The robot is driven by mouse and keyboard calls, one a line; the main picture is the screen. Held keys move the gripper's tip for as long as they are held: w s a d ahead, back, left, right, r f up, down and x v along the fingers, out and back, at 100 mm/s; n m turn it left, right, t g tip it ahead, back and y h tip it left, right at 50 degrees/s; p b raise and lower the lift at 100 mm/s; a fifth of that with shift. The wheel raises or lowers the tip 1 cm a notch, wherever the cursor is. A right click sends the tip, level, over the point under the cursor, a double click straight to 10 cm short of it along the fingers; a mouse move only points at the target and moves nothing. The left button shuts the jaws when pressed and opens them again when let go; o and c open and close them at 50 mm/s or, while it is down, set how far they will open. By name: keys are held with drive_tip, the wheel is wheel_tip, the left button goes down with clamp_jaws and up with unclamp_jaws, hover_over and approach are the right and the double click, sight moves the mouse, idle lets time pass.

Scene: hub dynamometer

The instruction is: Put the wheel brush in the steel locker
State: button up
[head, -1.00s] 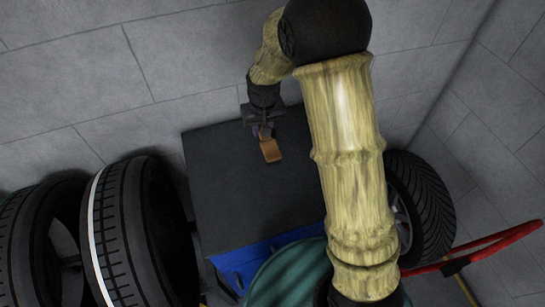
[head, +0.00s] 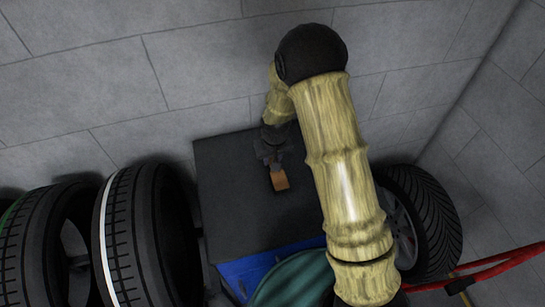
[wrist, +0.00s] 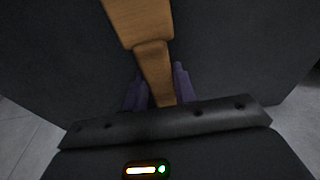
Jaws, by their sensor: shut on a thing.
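The wheel brush (head: 279,181) shows as an orange-brown wooden piece at the end of my gripper (head: 273,162) in the head view. In the wrist view the brush (wrist: 142,22) has a wide wooden part at the top and a narrower handle between the purple fingers of my gripper (wrist: 158,88). My gripper is shut on the handle. The brush is over the dark top of a blue-fronted cabinet (head: 225,205); whether it touches that top I cannot tell. I cannot make out a steel locker for sure.
Several tyres (head: 122,240) stand left of the cabinet. A wheel with a rim (head: 428,215) stands on the right, near a red hose or bar (head: 490,268). A green rounded thing (head: 292,282) is in front. A grey block wall (head: 200,60) is behind.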

drive_tip(key=shift+f, duration=0.25)
drive_tip(key=shift+f, duration=0.15)
drive_tip(key=o, duration=0.9)
drive_tip(key=shift+o, duration=0.2)
wheel_tip(320, 180, up, 12)
drive_tip(key=s+b, duration=0.2)
drive_tip(key=shift+d, duration=0.3)
